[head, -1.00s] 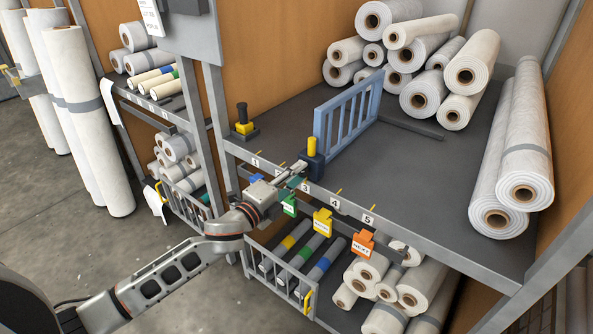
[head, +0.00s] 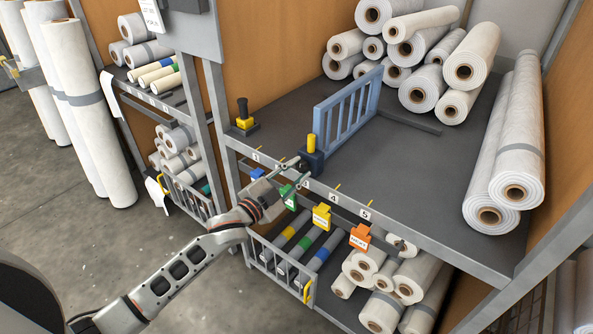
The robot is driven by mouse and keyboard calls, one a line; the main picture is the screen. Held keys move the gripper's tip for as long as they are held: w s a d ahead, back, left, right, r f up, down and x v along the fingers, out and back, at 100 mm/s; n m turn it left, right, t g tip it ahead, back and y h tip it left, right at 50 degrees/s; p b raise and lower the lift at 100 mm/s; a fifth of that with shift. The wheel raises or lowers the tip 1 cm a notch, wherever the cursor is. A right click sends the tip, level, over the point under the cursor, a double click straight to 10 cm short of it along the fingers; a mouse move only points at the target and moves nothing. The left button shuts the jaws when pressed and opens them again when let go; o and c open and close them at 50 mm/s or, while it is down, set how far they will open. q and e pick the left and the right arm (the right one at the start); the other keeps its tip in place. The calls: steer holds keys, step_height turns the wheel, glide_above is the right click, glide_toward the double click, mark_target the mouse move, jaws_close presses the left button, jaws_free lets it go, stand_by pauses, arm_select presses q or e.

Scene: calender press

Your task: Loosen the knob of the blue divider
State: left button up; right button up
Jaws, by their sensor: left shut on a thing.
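The blue divider (head: 348,112), a slatted panel, stands upright on the dark shelf. At its front end is a dark blue block (head: 312,162) with a yellow upright piece (head: 311,143) on top. My left gripper (head: 297,170) reaches up from the lower left to the front of this block, at the shelf's front rail. It is shut on the divider's knob, which the fingers mostly hide. My right gripper is not in view.
The numbered front rail (head: 395,228) carries hanging tags, green (head: 287,197), yellow (head: 321,217) and orange (head: 360,237), close to my gripper. A black-knobbed yellow stop (head: 243,120) stands at the shelf's left.

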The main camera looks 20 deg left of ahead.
arm_select(q)
steer(key=shift+n, duration=0.5)
steer(key=o, duration=1.1)
steer(key=v, duration=1.2)
